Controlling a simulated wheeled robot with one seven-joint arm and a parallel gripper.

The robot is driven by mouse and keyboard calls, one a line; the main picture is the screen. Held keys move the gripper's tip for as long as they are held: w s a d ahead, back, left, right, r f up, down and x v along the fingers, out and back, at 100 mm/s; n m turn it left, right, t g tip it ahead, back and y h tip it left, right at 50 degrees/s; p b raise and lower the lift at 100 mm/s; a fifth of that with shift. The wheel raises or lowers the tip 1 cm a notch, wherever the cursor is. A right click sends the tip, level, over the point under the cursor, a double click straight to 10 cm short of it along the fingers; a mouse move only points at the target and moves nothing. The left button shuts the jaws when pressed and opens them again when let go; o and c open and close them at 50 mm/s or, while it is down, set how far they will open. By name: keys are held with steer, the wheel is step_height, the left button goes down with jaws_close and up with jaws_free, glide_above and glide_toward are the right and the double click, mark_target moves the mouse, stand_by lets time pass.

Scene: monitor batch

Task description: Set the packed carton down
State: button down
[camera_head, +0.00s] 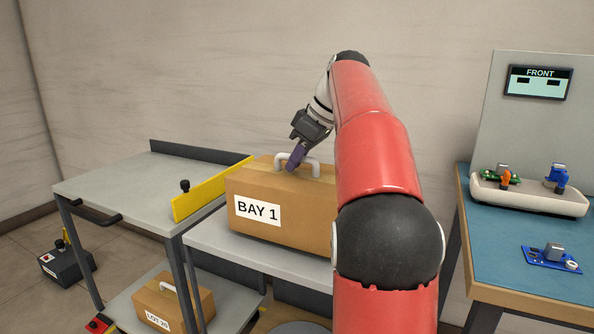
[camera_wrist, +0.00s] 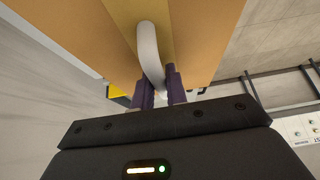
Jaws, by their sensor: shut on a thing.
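The packed carton (camera_head: 290,215) is a brown box with tape, a white handle on top and a "BAY 1" label. It is upright over a grey tabletop (camera_head: 260,257) in the middle of the head view; I cannot tell whether its base touches the surface. My gripper (camera_head: 294,160) is above the carton, shut on its white handle (camera_head: 315,167). In the wrist view, the purple fingers of my gripper (camera_wrist: 161,80) flank the handle (camera_wrist: 149,52), with the carton (camera_wrist: 205,35) behind. My red arm hides the carton's right end.
A yellow barrier (camera_head: 205,192) stands left of the carton, along a grey table (camera_head: 125,185) with clear room. A smaller "LOT 20" carton (camera_head: 170,300) sits on a low shelf. A blue-topped bench (camera_head: 500,262) with a parts tray (camera_head: 530,200) stands at right.

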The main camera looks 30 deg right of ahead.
steer(key=shift+f, duration=0.5)
steer(key=shift+f, duration=0.15)
steer(key=c, duration=1.4)
jaws_free()
steer(key=shift+f, duration=0.2)
